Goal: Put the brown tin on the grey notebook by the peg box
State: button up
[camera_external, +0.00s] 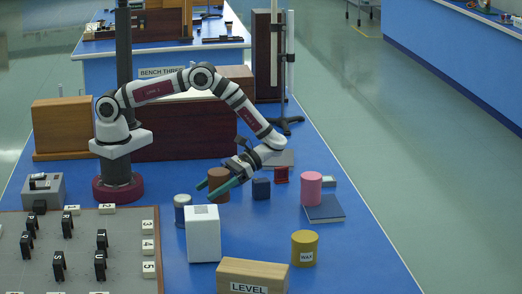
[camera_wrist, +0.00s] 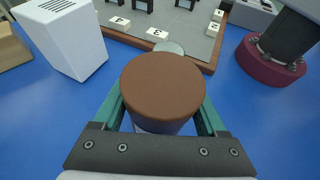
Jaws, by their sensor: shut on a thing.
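The brown tin (camera_external: 218,184) is upright at the middle of the bench; in the wrist view the tin (camera_wrist: 163,85) fills the space between my green fingers. My gripper (camera_external: 222,185) is shut on it, reaching down from the right. I cannot tell whether the tin touches the bench. I cannot tell for sure which thing is the peg box.
A white-and-blue tin (camera_external: 181,208) stands close left of the brown tin, and a white block (camera_external: 203,234) in front. A yellow tin (camera_external: 304,247), a LEVEL box (camera_external: 252,275) and a board (camera_external: 125,250) are nearer.

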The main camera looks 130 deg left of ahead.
jog(key=s+a+m+g+y, duration=0.1)
jog(key=a, duration=0.1)
jog(key=s+a+f+m+g+y, duration=0.1)
jog(key=s+a+m+g, duration=0.1)
jog(key=s+a+m+g+y, duration=0.1)
jog(key=a+m+g, duration=0.1)
jog(key=shift+s+a+f+y, duration=0.15)
jog(key=shift+s+a+y, duration=0.15)
jog(key=shift+s, duration=0.1)
jog(key=s+a+r+m+g+y, duration=0.25)
jog(key=a+m+y, duration=0.4)
jog(key=a, duration=0.35)
jog(key=w+a+r+m+t+y, duration=0.2)
jog(key=a+r+m+t+y, duration=0.1)
jog(key=a+r+m+y, duration=0.5)
jog(key=w+a+r+m+t+y, duration=0.2)
jog(key=a+r+m+y, duration=0.3)
jog(key=a, duration=0.5)
jog(key=m+t+y, duration=0.3)
jog(key=m+t, duration=0.5)
jog(key=t, duration=0.1)
send_over(284, 154)
jog(key=f, duration=1.3)
jog(key=shift+w+d+f, duration=0.15)
jog(key=shift+d+f, duration=0.15)
jog(key=shift+d, duration=0.1)
jog(key=shift+m, duration=0.25)
jog(key=f, duration=0.4)
jog(key=shift+a, duration=0.25)
jog(key=shift+f, duration=0.15)
